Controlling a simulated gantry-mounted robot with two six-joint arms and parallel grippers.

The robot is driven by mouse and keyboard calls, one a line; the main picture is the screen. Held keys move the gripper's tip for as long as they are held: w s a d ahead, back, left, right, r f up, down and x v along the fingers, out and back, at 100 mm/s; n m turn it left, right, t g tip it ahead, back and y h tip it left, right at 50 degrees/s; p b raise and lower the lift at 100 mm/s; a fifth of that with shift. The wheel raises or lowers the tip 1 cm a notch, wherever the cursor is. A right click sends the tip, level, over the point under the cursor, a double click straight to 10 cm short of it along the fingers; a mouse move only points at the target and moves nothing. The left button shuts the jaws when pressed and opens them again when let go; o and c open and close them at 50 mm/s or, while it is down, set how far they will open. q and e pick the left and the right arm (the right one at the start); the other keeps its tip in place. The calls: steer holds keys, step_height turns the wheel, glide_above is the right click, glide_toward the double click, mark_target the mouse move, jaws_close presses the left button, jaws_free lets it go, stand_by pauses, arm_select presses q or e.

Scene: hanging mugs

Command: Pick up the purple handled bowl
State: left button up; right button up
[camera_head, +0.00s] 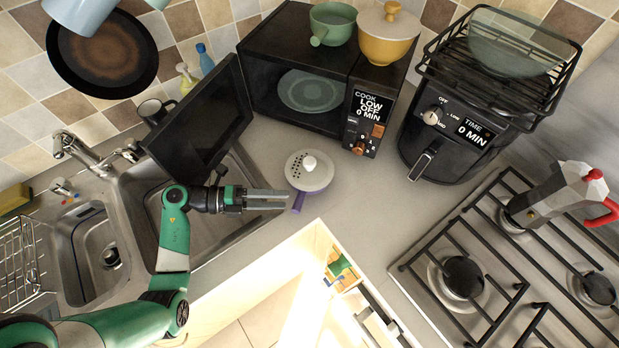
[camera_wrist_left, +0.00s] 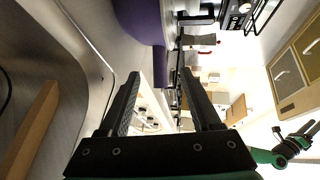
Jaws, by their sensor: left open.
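The purple handled bowl (camera_head: 322,188) stands on the counter in front of the microwave, with a white lid (camera_head: 309,166) with a round knob on it. Its purple handle (camera_head: 299,203) points toward the counter's front edge. My left gripper (camera_head: 288,200) is open, with its fingertips at the handle. In the left wrist view, the bowl's purple side (camera_wrist_left: 138,20) is at the top, and the handle (camera_wrist_left: 160,65) appears between the two fingertips (camera_wrist_left: 161,78); no grip on it shows. A green and black arm end, apparently my right gripper (camera_wrist_left: 303,136), shows at lower right; its jaw state is unclear.
The open microwave door (camera_head: 200,120) hangs over the sink (camera_head: 150,200) behind my left wrist. The microwave (camera_head: 270,45) carries a green pot (camera_head: 333,24) and a yellow lidded pot (camera_head: 385,42). An air fryer (camera_head: 440,140) and stove (camera_head: 490,250) are to the right.

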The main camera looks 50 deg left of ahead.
arm_select(q)
steer(key=x, duration=0.9)
steer(key=shift+w+d+p, duration=0.1)
steer(key=shift+w+p, duration=0.05)
steer(key=shift+p, duration=0.2)
jaws_close()
